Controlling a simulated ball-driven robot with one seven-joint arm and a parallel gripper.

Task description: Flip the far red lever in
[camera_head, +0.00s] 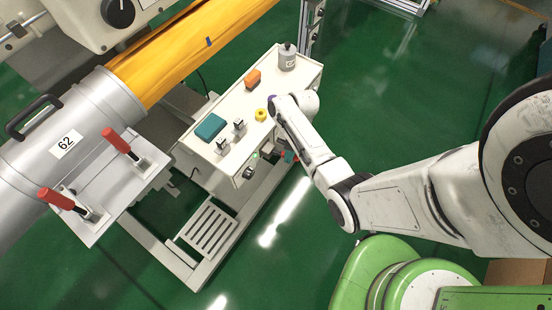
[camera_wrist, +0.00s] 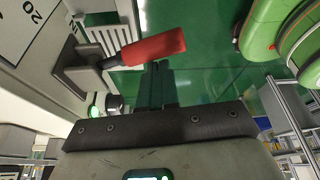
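In the head view, two red-handled levers stand on a metal plate on the grey tube: one farther (camera_head: 119,142), one nearer (camera_head: 60,199). In the wrist view, a red-handled lever (camera_wrist: 150,49) with a dark bracket sticks out from a pale panel; I cannot tell for certain whether it is one of those two. My gripper (camera_wrist: 157,66) has its dark fingers close together, with nothing seen between them. They point towards that handle, just below it in the picture; contact is unclear. In the head view the arm and cabinet edge mostly hide my gripper.
A pale control cabinet (camera_head: 235,105) with buttons and a grey canister (camera_head: 287,57) on top stands below my forearm. A slotted metal base (camera_head: 208,231) lies in front. A green rounded machine part (camera_head: 362,272) is at the bottom. Green floor (camera_head: 420,90) is open behind the arm.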

